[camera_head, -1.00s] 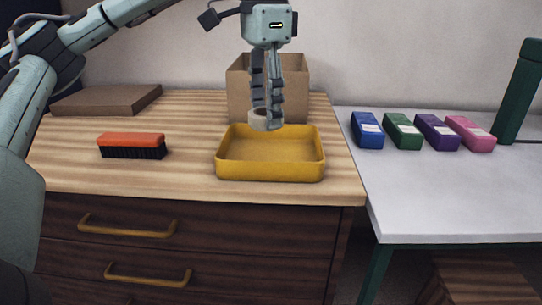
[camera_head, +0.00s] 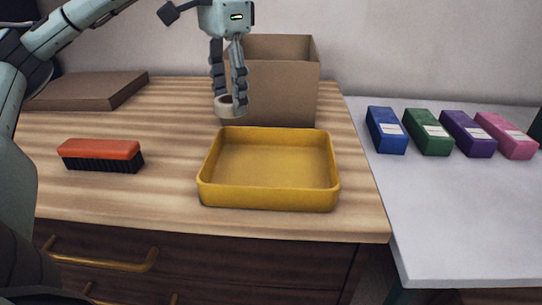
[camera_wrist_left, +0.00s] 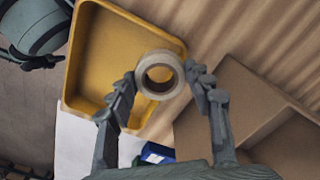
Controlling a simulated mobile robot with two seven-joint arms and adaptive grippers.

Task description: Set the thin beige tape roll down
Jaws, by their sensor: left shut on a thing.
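The thin beige tape roll (camera_head: 229,108) is between the fingertips of my left gripper (camera_head: 231,100), which is shut on it. In the head view the roll shows just behind the yellow tray's far left rim. In the left wrist view the roll (camera_wrist_left: 160,75) sits between the two fingers, with its hole facing the camera, and overlaps the yellow tray's edge. Whether it touches the table is hard to tell. The yellow tray (camera_head: 268,197) stands empty on the wooden top. My right gripper is in neither view.
An open cardboard box (camera_head: 285,88) stands behind the tray. An orange brush (camera_head: 100,152) lies to the left, and a flat brown box (camera_head: 88,92) at the back left. Blue (camera_head: 386,130), green (camera_head: 427,132), purple (camera_head: 468,134) and pink (camera_head: 507,136) boxes line the grey table. Wood between brush and tray is clear.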

